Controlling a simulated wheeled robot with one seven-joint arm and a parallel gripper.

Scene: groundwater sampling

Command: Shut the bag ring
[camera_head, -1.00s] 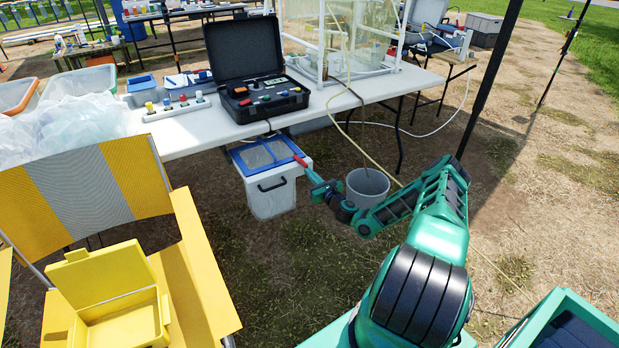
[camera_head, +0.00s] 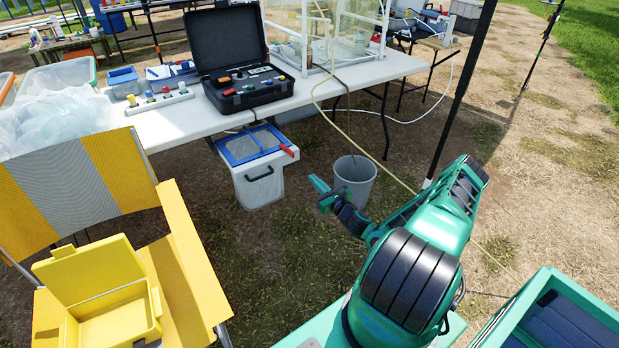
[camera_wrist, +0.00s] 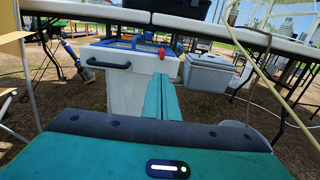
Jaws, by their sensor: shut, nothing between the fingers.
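A white bin (camera_head: 262,190) with a black handle stands on the ground under the table's front edge. The bag ring, a blue frame (camera_head: 232,159) with a red tab (camera_head: 287,150) at its right corner, lies on the bin's top around grey, sheet-like material. It appears flat, but I cannot tell whether it is fully closed. In the wrist view the bin (camera_wrist: 118,92) is ahead, with the red tab (camera_wrist: 162,51) at its rim, beyond the fingertips. My gripper (camera_head: 319,184) is shut and empty, right of the bin and apart from it. It also shows in the wrist view (camera_wrist: 158,82).
A grey bucket (camera_head: 355,178) stands just beyond my gripper. The white table (camera_head: 190,125) carries an open black case (camera_head: 235,60) above the bin. A yellow chair (camera_head: 185,260) stands at left. A grey cooler (camera_wrist: 208,75) is behind the bin. Bare ground lies in front.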

